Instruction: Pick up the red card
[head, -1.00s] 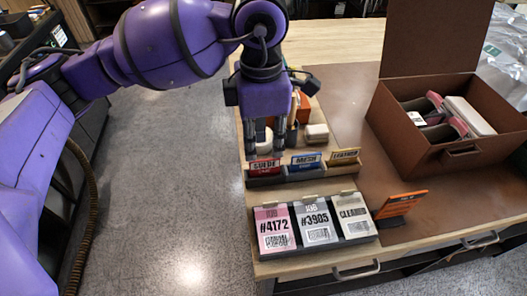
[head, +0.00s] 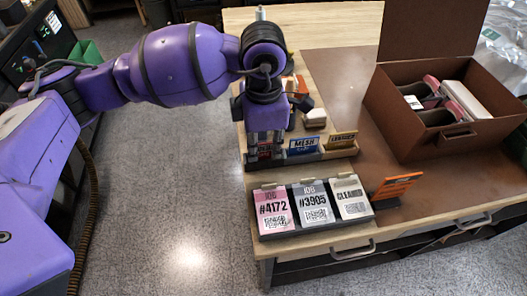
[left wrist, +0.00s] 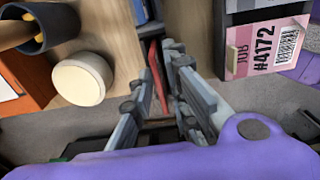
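The red card (head: 265,151) stands in the leftmost slot of the wooden card holder (head: 300,162), with the blue MESH card (head: 303,145) and a tan card (head: 342,140) to its right. My left gripper (head: 265,145) points down over the red card, with a finger on each side, hiding much of it. In the left wrist view the red card (left wrist: 158,75) shows as a thin edge between the two fingers (left wrist: 162,62). The fingers look apart; I cannot see them pressing on the card. My right gripper is not in view.
In front of the holder stand a pink #4172 tag (head: 273,210), a grey #3905 tag (head: 315,205) and a CLEANED tag (head: 350,198). An orange sign (head: 397,185) is beside them. An open brown box (head: 440,145) with shoes stands right. A round white piece (left wrist: 82,78) lies nearby.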

